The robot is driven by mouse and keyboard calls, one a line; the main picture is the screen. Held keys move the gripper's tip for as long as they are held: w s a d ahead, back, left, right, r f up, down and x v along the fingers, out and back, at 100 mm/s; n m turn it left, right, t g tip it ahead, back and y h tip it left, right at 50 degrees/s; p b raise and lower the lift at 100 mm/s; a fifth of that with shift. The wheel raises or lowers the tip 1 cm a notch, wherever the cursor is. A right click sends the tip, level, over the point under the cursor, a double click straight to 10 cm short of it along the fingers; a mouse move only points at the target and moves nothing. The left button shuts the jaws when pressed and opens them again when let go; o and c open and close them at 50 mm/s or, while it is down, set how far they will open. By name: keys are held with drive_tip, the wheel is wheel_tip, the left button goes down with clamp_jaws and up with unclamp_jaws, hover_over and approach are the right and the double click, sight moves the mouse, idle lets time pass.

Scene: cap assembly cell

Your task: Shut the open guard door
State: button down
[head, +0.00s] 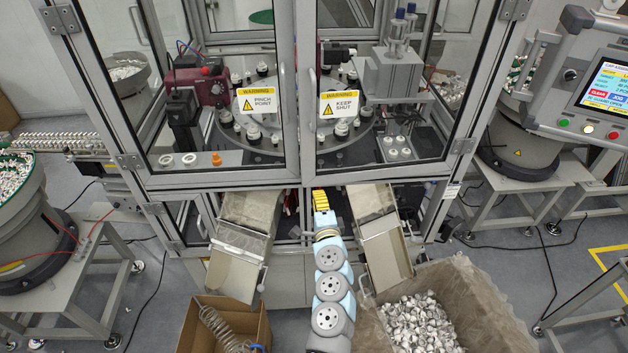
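Two glazed guard doors with grey frames front the machine. The left door (224,178) carries a "PINCH POINT" label, the right door (385,172) a "KEEP SHUT" label. Each has an upright handle near the middle, the left handle (283,100) and the right handle (312,95). Their inner edges meet closely at the centre, and I cannot tell from this view which one stands open. The control panel screen (606,88) seems to read guard open. My arm reaches up from the bottom centre to below the doors. I cannot make out my gripper's fingers.
Two sloped chutes, left (238,265) and right (385,250), flank my arm. Below are a cardboard box (200,335) with a coiled hose and a lined bin (490,310) of caps. Bowl feeders stand on both sides, the near left one (35,250) on a frame.

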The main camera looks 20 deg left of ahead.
sight(313, 176)
drive_tip(key=x, duration=0.3)
drive_tip(key=shift+w+a+b, duration=0.1)
drive_tip(key=shift+w+b, duration=0.1)
drive_tip(key=shift+b, duration=0.2)
drive_tip(key=shift+b+x, duration=0.75)
drive_tip(key=shift+x, duration=0.9)
drive_tip(key=shift+w+a, duration=0.2)
drive_tip(key=shift+w, duration=0.15)
drive_tip(key=shift+w, duration=0.1)
